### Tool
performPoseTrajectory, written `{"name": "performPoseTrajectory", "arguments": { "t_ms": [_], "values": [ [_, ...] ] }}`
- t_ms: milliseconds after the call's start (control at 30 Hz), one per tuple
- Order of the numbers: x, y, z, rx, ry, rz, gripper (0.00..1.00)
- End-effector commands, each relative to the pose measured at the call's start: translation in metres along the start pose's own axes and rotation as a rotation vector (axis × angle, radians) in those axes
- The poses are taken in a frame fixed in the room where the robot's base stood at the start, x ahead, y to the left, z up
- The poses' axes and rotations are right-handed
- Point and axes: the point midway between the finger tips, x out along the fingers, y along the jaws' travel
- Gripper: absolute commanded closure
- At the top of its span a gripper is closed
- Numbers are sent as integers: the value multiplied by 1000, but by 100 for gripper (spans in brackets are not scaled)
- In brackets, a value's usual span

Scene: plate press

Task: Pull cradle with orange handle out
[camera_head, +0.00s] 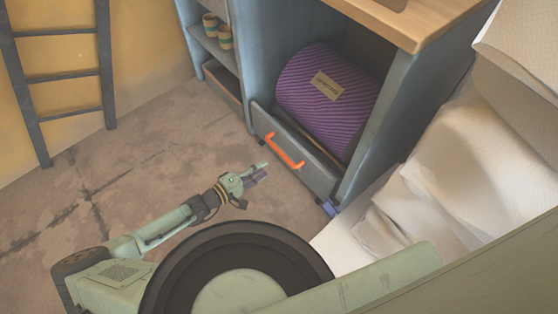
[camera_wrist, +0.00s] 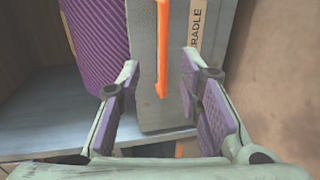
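The cradle (camera_head: 318,176) is a grey drawer-like front low in the blue-grey cabinet, with a striped purple roll (camera_head: 330,90) behind and above it. Its orange handle (camera_head: 284,150) is a bar across the front. In the wrist view the handle (camera_wrist: 162,50) runs up the picture between the fingers' lines, beside a tan label reading "CRADLE" (camera_wrist: 196,28) on the grey front (camera_wrist: 150,112). My gripper (camera_head: 262,173) is open and empty, short of the handle on its left in the head view. In the wrist view its purple-padded fingers (camera_wrist: 160,80) stand wide apart.
The cabinet (camera_head: 374,130) has a wooden top (camera_head: 420,18) and a left shelf with small striped cups (camera_head: 218,32). A dark ladder (camera_head: 62,76) leans at the left wall. White cloth (camera_head: 450,170) lies at the right. The floor (camera_head: 130,165) before the cabinet is clear.

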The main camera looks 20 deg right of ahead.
Motion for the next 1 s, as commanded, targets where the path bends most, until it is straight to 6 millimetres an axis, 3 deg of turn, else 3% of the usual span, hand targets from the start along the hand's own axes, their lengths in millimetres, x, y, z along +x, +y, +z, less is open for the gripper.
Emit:
{"name": "performPoseTrajectory", "arguments": {
  "t_ms": [267,700,1000],
  "values": [
    [23,-4,-4,-6,-25,-8,67],
    [99,-6,-2,-6,-24,-11,67],
    [112,-6,-2,-5,-21,-12,67]
  ]
}}
